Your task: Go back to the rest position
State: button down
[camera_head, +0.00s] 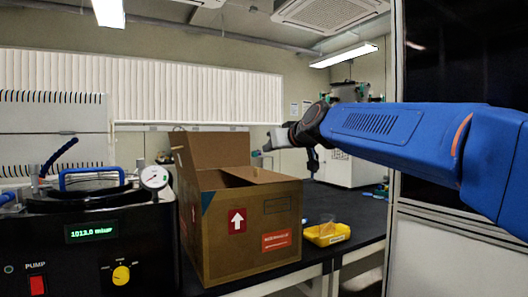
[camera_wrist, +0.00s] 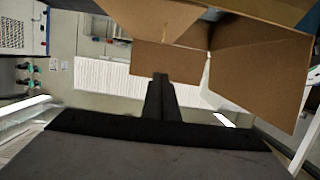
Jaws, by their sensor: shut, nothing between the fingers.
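My gripper shows in the wrist view (camera_wrist: 160,78) as a dark pair of fingers pressed together, with nothing between them. In the head view my blue arm reaches in from the right at about the height of the open carton's (camera_head: 245,225) top flaps. Its end, toward the left, is small and partly unclear there, beside the raised flaps. In the wrist view the carton's brown flaps (camera_wrist: 255,75) show at the top and right, close to the fingers. I cannot tell whether anything touches.
A black pump unit (camera_head: 90,240) with a gauge (camera_head: 154,177) and a lit display stands left of the carton. A yellow tray (camera_head: 327,234) sits on the dark bench (camera_head: 350,212) to its right. A tall dark-panelled cabinet (camera_head: 440,255) stands at the right.

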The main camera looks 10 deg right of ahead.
jog(key=s+d+f+m+g+h, duration=0.1)
jog(key=s+d+f+g, duration=0.2)
jog(key=s+f, duration=1.1)
jog(key=s+d+f+m+g+h, duration=0.1)
jog(key=s+d+f+g+h, duration=0.1)
jog(key=s+f, duration=1.2)
jog(key=s+d+f+m+g+h, duration=0.1)
jog(key=s+d+f+g, duration=0.3)
jog(key=s+f, duration=1)
notch_tip(320, 180, down, 3)
jog(key=shift+d+r+m+g+h, duration=0.15)
jog(key=shift+d+m+g+h, duration=0.25)
jog(key=shift+d, duration=0.6)
jog(key=shift+w, duration=0.1)
